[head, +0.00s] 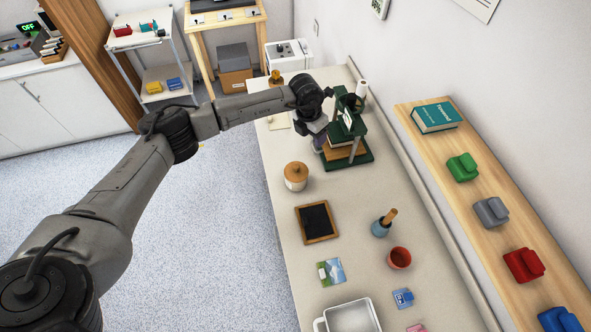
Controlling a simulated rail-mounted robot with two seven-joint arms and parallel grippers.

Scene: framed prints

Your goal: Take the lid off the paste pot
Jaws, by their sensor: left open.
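A white pot with a round wooden lid (296,170), which looks like the paste pot (296,184), stands upright on the long bench. The lid sits on top of it, with a small knob. My left gripper (319,144) is beyond the pot and slightly right of it in the head view, close beside a green press. It is open and apart from the lid. Its fingers are small and partly hard to make out against the press. My right gripper is not in view.
The green press (362,160) stands behind the pot. A wooden shelf runs along the right.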

